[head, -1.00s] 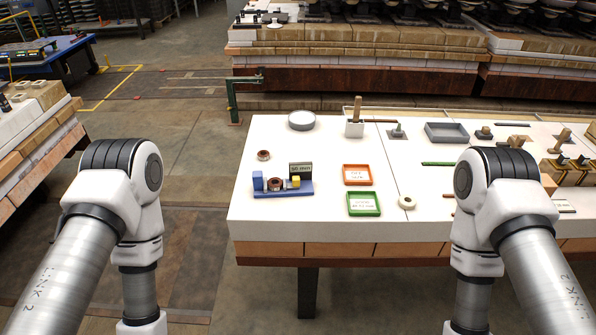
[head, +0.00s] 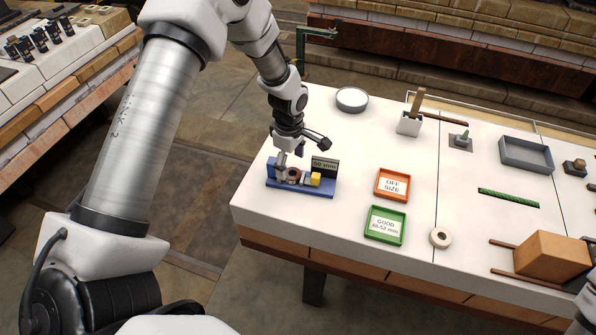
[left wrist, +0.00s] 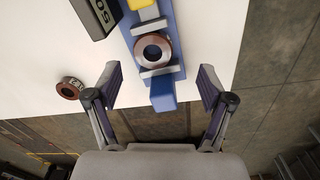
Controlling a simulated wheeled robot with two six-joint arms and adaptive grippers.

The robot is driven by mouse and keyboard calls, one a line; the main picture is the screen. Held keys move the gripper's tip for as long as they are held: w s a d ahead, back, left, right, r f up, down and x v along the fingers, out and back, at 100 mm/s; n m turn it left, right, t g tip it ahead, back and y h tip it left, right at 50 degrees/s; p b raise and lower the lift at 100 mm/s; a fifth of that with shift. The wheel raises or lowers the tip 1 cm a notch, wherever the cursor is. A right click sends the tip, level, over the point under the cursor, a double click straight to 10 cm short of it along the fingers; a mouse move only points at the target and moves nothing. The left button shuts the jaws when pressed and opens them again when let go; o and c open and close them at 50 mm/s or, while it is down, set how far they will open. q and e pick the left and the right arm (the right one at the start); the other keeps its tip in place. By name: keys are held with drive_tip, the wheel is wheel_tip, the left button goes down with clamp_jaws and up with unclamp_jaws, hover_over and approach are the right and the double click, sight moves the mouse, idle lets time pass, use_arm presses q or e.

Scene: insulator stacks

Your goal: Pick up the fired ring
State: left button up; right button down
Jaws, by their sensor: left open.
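A brown ring with a pale face (head: 293,175) lies in a blue gauge fixture (head: 272,183) at the table's left front. In the left wrist view the ring (left wrist: 153,50) sits between pale jaws on the blue fixture (left wrist: 181,38). My left gripper (head: 302,154) is open and empty, over the fixture. In the left wrist view its fingers (left wrist: 161,80) are spread wide, just short of the ring and either side of the fixture's blue end block.
A black "50 mm" sign (head: 325,166) and a yellow block (head: 316,179) stand at the fixture. The table edge is close in front.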

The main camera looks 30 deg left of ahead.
sight(292, 171)
use_arm(q)
drive_tip(key=f, duration=0.2)
drive_tip(key=w+f, duration=0.1)
drive_tip(key=f, duration=0.2)
drive_tip(key=shift+w, duration=0.1)
drive_tip(key=shift+r, duration=0.15)
drive_tip(key=shift+s+r, duration=0.1)
drive_tip(key=shift+s, duration=0.1)
drive_tip(key=c, duration=1.2)
drive_tip(key=shift+c, duration=0.2)
